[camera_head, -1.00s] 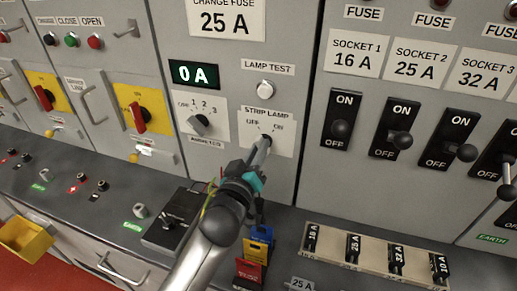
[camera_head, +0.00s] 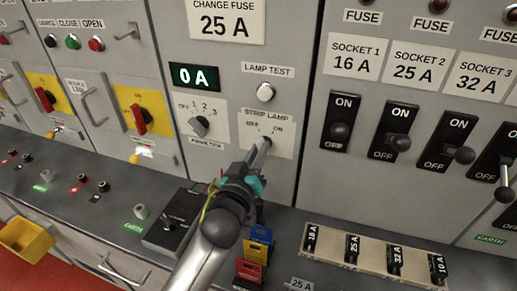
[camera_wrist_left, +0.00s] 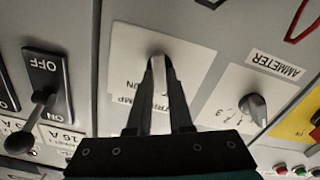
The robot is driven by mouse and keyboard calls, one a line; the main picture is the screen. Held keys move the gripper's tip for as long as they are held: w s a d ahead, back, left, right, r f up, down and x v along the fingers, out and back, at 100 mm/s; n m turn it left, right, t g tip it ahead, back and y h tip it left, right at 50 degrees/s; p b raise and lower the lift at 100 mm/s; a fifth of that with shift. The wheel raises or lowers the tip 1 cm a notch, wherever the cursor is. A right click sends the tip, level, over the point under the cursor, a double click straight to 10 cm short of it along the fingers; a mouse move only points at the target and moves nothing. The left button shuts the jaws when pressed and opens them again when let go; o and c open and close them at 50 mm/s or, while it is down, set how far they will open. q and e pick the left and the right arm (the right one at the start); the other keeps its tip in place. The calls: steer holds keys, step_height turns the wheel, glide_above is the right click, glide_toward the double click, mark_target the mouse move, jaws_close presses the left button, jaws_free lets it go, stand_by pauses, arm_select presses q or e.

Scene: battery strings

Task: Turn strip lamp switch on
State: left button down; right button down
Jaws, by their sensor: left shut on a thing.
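The strip lamp switch is a small grey knob on a white plate (camera_head: 284,148) labelled STRIP LAMP, with OFF at left and ON at right. The plate is on the grey cabinet front, below the lamp test button (camera_head: 265,92). My left gripper (camera_head: 264,148) reaches up to the plate and covers most of the knob in the head view. In the left wrist view the grey knob (camera_wrist_left: 158,68) sits between the two dark fingers of my left gripper (camera_wrist_left: 160,72), which is shut on it. I cannot tell the knob's exact setting. My right gripper is not in view.
The ammeter selector knob (camera_head: 199,125) is close by at left. Black socket levers (camera_head: 340,131) stick out at right.

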arm_select(q)
steer(key=m+p, duration=0.2)
steer(key=m, duration=0.8)
steer(key=shift+d+p, duration=0.2)
steer(key=shift+p, duration=0.15)
steer(key=shift+m, duration=0.3)
steer(key=c, duration=0.8)
jaws_free()
steer(key=shift+s, duration=0.15)
steer(key=v, duration=1.5)
steer(key=shift+b, duration=0.3)
steer(key=shift+a, duration=0.1)
